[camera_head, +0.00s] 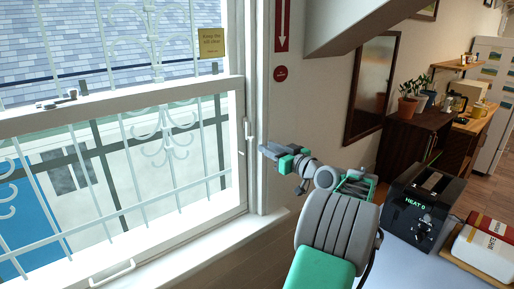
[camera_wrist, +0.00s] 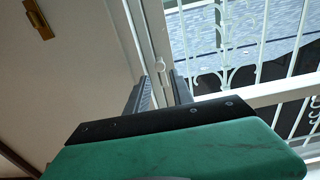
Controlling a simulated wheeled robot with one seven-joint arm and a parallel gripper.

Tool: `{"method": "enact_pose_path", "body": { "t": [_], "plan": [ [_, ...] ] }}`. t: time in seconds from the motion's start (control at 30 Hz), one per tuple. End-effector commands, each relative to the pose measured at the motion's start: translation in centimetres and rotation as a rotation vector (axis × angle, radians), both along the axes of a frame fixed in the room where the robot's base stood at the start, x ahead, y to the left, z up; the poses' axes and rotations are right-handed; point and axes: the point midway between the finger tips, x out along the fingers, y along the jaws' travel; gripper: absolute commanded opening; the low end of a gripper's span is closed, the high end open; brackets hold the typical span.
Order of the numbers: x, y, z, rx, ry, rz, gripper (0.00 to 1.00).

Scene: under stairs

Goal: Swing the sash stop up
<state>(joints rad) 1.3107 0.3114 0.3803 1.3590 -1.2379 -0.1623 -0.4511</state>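The sash stop (camera_head: 249,131) looks like a small white lever on the right jamb of the window, just beside the lower sash (camera_head: 120,115). Its white rounded end also shows in the wrist view (camera_wrist: 159,66), ahead of my fingertips and roughly in line with the gap between them. My gripper (camera_head: 267,151) is near the jamb, slightly below and to the right of the stop, pointing at the window. In the wrist view its two grey fingers (camera_wrist: 162,88) stand apart with nothing between them. I cannot tell the exact distance from fingertips to stop.
White bars cross the window. A sloped soffit (camera_head: 345,25) hangs above right.

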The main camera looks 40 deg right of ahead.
Motion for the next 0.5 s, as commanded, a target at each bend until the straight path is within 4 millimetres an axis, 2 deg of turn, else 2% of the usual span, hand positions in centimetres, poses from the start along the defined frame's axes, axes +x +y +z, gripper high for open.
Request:
{"method": "enact_pose_path", "body": {
  "t": [0.07,0.4,0.5],
  "plan": [
    [0.4,-0.3,0.4,-0.003,-0.010,0.000,0.28],
    [6.4,-0.9,0.4,-0.001,-0.006,0.000,0.28],
    [7.2,-1.0,0.4,-0.001,-0.007,-0.002,0.28]
  ]
}}
